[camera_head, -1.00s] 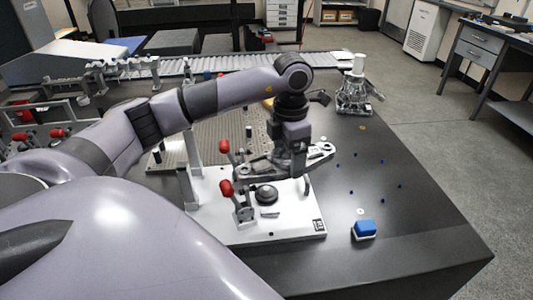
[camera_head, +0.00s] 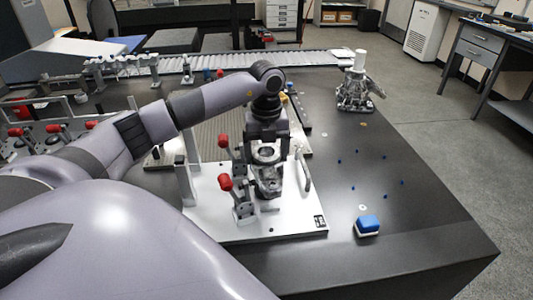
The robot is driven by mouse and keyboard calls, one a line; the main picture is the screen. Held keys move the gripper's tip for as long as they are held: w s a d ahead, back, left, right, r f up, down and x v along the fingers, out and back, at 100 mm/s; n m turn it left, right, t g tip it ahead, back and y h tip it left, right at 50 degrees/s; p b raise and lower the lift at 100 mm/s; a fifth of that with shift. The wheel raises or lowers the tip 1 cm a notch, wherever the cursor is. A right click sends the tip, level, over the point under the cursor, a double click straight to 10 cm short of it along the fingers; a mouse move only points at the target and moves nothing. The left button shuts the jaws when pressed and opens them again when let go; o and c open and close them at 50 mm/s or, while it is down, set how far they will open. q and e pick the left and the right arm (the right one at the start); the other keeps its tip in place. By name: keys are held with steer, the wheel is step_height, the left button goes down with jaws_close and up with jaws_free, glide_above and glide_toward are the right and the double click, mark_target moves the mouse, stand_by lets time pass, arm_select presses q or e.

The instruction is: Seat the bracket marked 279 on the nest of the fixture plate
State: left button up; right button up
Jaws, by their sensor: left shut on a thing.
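The white fixture plate (camera_head: 290,226) lies on the dark table, with red-handled clamps along its left side. My left gripper (camera_head: 267,148) is above the plate, shut on a grey metal bracket (camera_head: 268,183). The bracket now points towards the camera over the plate's middle, covering the spot of the dark round nest. I cannot tell whether the bracket touches the nest or hangs just above it. No number on it is readable. My right gripper is not in view.
Two red clamp handles (camera_head: 225,183) stand close left of the bracket. A blue-topped block (camera_head: 367,225) lies right of the plate. A metal casting (camera_head: 357,90) stands at the back right. The table's right side is mostly clear, with small blue dots.

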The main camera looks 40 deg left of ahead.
mark_target(266, 162)
arm_select(q)
steer(key=shift+f, duration=0.1)
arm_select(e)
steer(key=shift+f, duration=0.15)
arm_select(q)
steer(key=shift+f+b, duration=0.9)
steer(key=shift+b, duration=0.05)
steer(key=shift+f+b, duration=0.55)
steer(key=shift+f, duration=0.05)
steer(key=shift+f+b, duration=1.5)
steer(key=shift+f, duration=0.2)
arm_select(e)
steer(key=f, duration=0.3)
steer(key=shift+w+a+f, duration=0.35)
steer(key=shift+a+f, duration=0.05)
arm_select(q)
steer(key=shift+r, duration=0.15)
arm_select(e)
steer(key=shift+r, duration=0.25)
arm_select(q)
steer(key=shift+p, duration=0.75)
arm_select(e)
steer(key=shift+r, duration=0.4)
arm_select(q)
steer(key=shift+f+b, duration=0.8)
steer(key=shift+f, duration=0.6)
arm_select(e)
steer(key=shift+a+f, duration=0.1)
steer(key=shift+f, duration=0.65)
